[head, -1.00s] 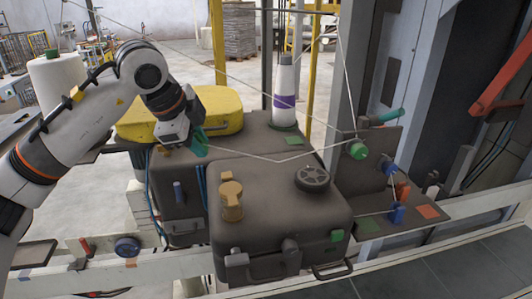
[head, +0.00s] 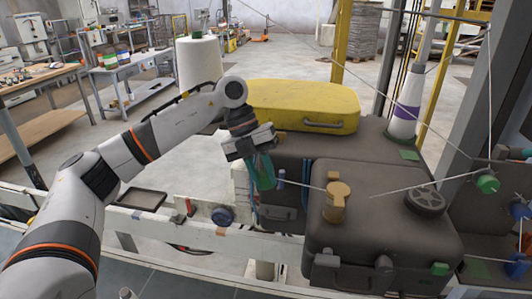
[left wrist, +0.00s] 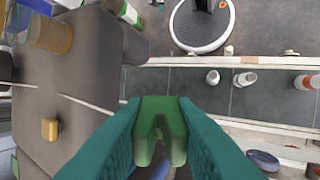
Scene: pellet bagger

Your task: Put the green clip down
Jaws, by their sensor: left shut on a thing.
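My left gripper (head: 262,174) has teal fingers and hangs just left of the dark machine housing, pointing down. In the left wrist view its fingers (left wrist: 160,135) are shut on the green clip (left wrist: 160,112), which sits upright between them. In the head view the fingers largely hide the clip. My right gripper is not in view.
The dark housing (head: 385,200) carries a tan knob (head: 337,203) and a black handwheel (head: 425,200). A yellow case (head: 300,100) lies behind. A thin thread (head: 430,184) runs over the housing. A white rail (head: 160,232) crosses in front, with a dark tray (head: 142,199) at left.

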